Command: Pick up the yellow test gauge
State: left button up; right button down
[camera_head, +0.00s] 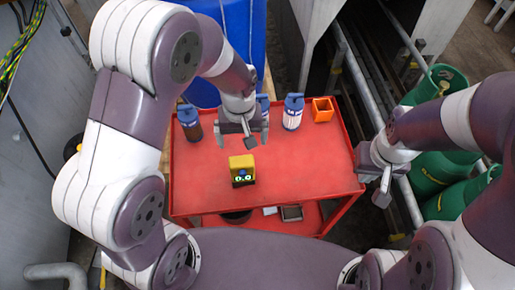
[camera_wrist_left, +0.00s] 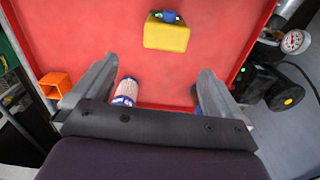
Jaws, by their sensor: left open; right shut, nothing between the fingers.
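The yellow test gauge (camera_head: 242,169) stands near the middle of the red cart top, its dark face with lit round marks toward the front. It also shows in the left wrist view (camera_wrist_left: 166,36), beyond the fingertips and apart from them. My left gripper (camera_head: 242,135) is open and empty above the cart, behind the gauge in the head view. In the left wrist view its two fingers (camera_wrist_left: 160,82) are spread wide. My right gripper (camera_head: 372,183) is shut and empty at the cart's right edge.
The red cart (camera_head: 300,170) has a raised rim. Blue-capped bottles (camera_head: 292,112) (camera_head: 190,122) stand along its back, one partly hidden behind my left gripper. An orange open box (camera_head: 322,110) is at back right. Green gas cylinders (camera_head: 440,160) stand right, a blue barrel (camera_head: 235,40) behind.

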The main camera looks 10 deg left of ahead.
pick_arm(q)
send_over(241, 161)
jog(key=s, duration=0.1)
jog(key=shift+n, duration=0.3)
jog(key=f, duration=0.4)
jog(key=shift+d+f, duration=0.2)
jog(key=f, duration=0.2)
jog(key=w+f+p, duration=0.1)
jog(key=f, duration=0.1)
jog(key=shift+w+a, duration=0.1)
jog(key=f, duration=0.3)
jog(key=shift+s+f+p, duration=0.2)
jog(key=shift+f+p, duration=0.1)
jog(key=shift+p, duration=0.05)
jog(key=shift+w+f, duration=0.15)
jog(key=c, duration=1.1)
pick_arm(e)
jog(key=shift+s+r, duration=0.65)
jog(key=shift+r, duration=0.35)
